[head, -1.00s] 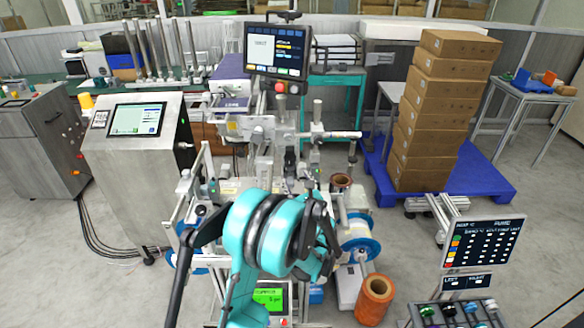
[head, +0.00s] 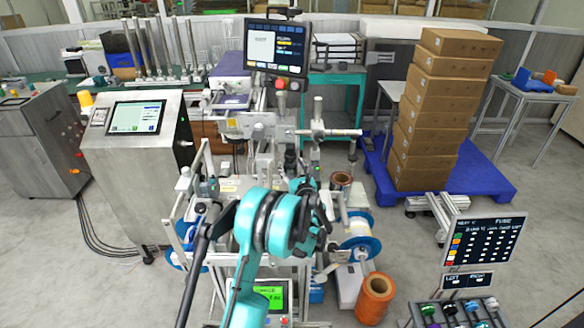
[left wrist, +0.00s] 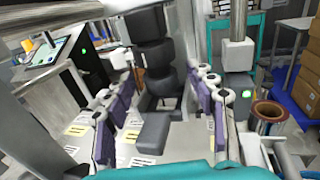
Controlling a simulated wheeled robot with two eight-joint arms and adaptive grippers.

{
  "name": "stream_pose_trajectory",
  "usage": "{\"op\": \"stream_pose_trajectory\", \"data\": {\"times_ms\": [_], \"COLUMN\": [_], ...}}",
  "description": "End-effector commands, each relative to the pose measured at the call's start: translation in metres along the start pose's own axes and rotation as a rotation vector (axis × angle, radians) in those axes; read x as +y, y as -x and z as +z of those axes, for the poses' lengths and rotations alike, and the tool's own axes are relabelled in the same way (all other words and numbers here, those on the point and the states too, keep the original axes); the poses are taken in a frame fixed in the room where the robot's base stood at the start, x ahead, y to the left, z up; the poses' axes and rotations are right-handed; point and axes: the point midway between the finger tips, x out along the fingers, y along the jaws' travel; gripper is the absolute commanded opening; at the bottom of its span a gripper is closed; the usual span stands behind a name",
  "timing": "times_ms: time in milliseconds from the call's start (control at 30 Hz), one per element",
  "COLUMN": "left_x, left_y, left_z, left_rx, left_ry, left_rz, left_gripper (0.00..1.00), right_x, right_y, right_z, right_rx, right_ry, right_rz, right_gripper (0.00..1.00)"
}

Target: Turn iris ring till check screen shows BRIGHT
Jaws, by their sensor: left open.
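My left gripper (left wrist: 165,92) is open, with purple-padded fingers spread at left and right in the left wrist view. A dark ridged, stacked round part (left wrist: 153,62) stands beyond and between the fingers, with no contact visible. I cannot tell whether it is the iris ring. In the head view my teal and black left arm hides most of the gripper and part of the machine. A dark monitor (head: 277,46) stands above the machine, and a green-lit screen (head: 270,296) sits low at its front. I cannot tell which is the check screen, and no BRIGHT is readable. My right gripper is not in view.
A steel console (head: 140,165) stands left of the machine. An orange-brown roll (head: 375,298) and a blue-rimmed reel (head: 360,247) are at right. A dark panel (head: 484,240) stands at lower right. Stacked cartons (head: 430,110) stand on a blue pallet (head: 475,185). White posts crowd the working area.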

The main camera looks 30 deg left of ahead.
Motion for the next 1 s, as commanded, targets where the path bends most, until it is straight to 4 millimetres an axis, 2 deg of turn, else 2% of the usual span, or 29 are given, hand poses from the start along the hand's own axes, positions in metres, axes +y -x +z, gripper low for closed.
{"op": "stream_pose_trajectory", "data": {"times_ms": [100,133,300,467,767,1000], "left_x": [0.0001,0.0001,0.0001,-0.0005,-0.0039,-0.0032], "left_y": [0.0002,0.0002,0.0003,0.0003,-0.0006,-0.0003], "left_z": [0.0002,0.0002,0.0002,-0.0001,-0.0007,0.0003], "left_rx": [0.000,0.000,0.000,0.000,0.000,0.000], "left_ry": [0.000,0.000,0.001,0.001,0.001,0.000], "left_rz": [0.000,0.000,0.000,0.007,0.145,0.154], "left_gripper": [0.56,0.51,0.06,0.06,0.06,0.06], "right_x": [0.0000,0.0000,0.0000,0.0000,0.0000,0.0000], "right_y": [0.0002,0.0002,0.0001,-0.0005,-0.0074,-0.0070], "right_z": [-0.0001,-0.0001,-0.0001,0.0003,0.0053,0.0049], "right_rx": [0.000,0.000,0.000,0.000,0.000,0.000], "right_ry": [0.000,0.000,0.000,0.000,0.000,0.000], "right_rz": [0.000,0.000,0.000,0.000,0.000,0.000], "right_gripper": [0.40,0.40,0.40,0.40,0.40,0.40]}}
